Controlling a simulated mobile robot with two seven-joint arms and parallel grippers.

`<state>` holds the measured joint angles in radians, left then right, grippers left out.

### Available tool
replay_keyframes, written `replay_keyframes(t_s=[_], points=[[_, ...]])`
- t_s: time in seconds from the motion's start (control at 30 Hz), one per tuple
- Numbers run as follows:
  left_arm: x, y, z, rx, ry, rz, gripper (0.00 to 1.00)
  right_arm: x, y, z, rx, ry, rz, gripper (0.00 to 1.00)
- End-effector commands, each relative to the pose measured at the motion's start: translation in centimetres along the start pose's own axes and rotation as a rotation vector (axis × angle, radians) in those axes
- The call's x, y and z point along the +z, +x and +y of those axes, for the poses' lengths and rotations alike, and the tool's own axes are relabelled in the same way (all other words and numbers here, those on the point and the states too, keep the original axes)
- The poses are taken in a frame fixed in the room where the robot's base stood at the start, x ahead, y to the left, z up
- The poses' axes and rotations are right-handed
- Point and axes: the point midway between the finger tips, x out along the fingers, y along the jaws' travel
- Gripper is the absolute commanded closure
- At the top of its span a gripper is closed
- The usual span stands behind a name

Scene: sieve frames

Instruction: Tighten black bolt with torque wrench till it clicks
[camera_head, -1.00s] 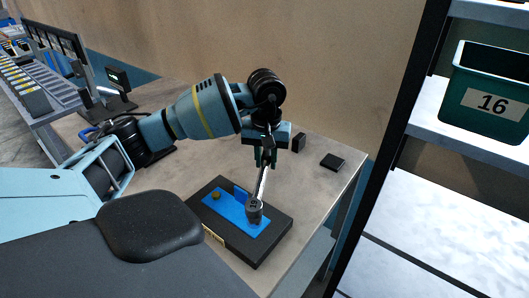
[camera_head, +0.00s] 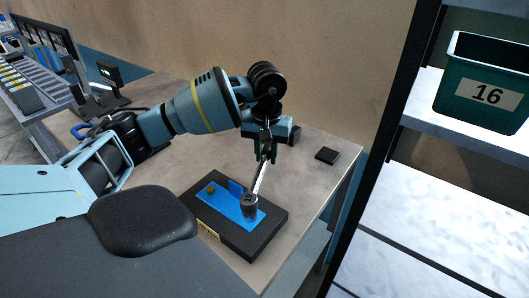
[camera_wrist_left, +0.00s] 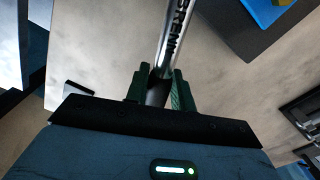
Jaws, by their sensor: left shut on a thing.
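My left gripper (camera_head: 265,152) is shut on the handle end of the torque wrench (camera_head: 258,178), above the table. The wrench is a silver rod with dark lettering, and it also shows in the left wrist view (camera_wrist_left: 178,35) between the green fingers (camera_wrist_left: 158,88). Its dark round head (camera_head: 249,203) sits over the right part of a blue plate (camera_head: 226,204) on a black block. The black bolt is not visible; the wrench head covers that spot, so I cannot tell how it is seated. A brass-coloured bolt (camera_head: 211,188) stands at the plate's left. My right gripper is not in view.
The black block (camera_head: 240,245) lies near the front edge of the grey table (camera_head: 300,180). A small dark square (camera_head: 327,155) lies at the table's right. A shelf with a green bin (camera_head: 485,85) marked 16 stands on the right.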

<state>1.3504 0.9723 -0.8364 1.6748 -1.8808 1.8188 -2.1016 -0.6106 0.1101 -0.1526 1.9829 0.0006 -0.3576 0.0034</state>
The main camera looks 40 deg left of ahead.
Motion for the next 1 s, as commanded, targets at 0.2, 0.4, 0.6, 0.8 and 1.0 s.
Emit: replay_keyframes(t_s=[0.2,0.4,0.6,0.8,1.0], points=[[0.0,-0.2,0.7,0.004,0.041,0.002,1.00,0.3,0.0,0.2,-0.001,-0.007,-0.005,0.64],[0.0,-0.2,0.6,0.003,0.036,0.002,1.00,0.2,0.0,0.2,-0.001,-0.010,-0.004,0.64],[0.0,-0.2,0.1,0.002,0.010,0.003,1.00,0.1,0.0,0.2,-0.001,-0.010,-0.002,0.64],[0.0,-0.2,-0.4,0.002,-0.018,0.002,1.00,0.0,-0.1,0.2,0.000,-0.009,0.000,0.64],[0.0,-0.2,-0.4,0.002,-0.022,0.002,1.00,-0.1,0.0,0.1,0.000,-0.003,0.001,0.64]])
